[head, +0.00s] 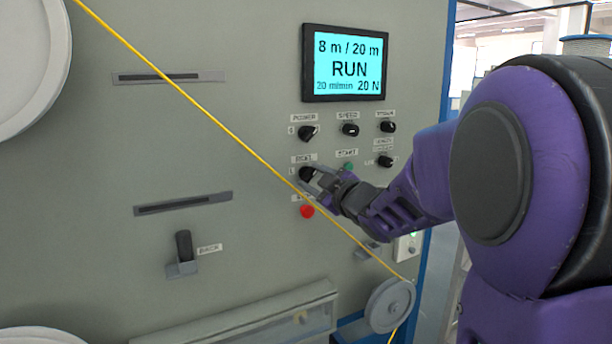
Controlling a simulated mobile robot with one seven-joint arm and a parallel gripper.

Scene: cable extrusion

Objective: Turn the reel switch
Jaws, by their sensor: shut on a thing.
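The reel switch (306,173) is a black knob on the grey machine panel, under a label that seems to read REEL. My gripper (312,178) is at this knob, reaching in from the right, and its jaws are shut on it. The fingers partly hide the knob, so its exact angle is hard to read. The screen (350,64) above shows 8 m / 20 m, RUN, 20 m/min and 20 N.
Other knobs, POWER (308,133) and SPEED (349,129), sit above. A green button (348,167) and a red button (307,211) are close to my gripper. A yellow cable (222,124) runs diagonally across the panel to a small pulley (390,305).

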